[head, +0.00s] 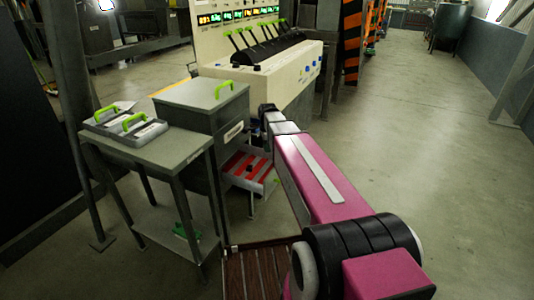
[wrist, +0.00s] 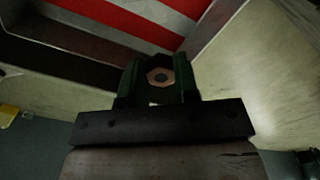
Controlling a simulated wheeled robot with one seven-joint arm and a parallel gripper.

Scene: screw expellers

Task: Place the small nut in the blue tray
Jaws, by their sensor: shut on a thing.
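My gripper (wrist: 160,82) shows in the wrist view with its green fingers shut on a small hexagonal nut (wrist: 168,75). The nut is tan with a dark hole in the middle. Behind it is the open drawer (wrist: 120,14) with red and white stripes. In the head view the same drawer (head: 245,174) stands open low on the grey cabinet. My arm reaches toward the cabinet, and my gripper is not clearly visible there. I cannot make out a blue tray in either view.
A grey side table (head: 167,150) at left holds grey trays with green handles (head: 132,122). The grey cabinet (head: 205,105) has a green handle on its lid. A control console (head: 265,70) with levers stands behind. The floor at right is clear.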

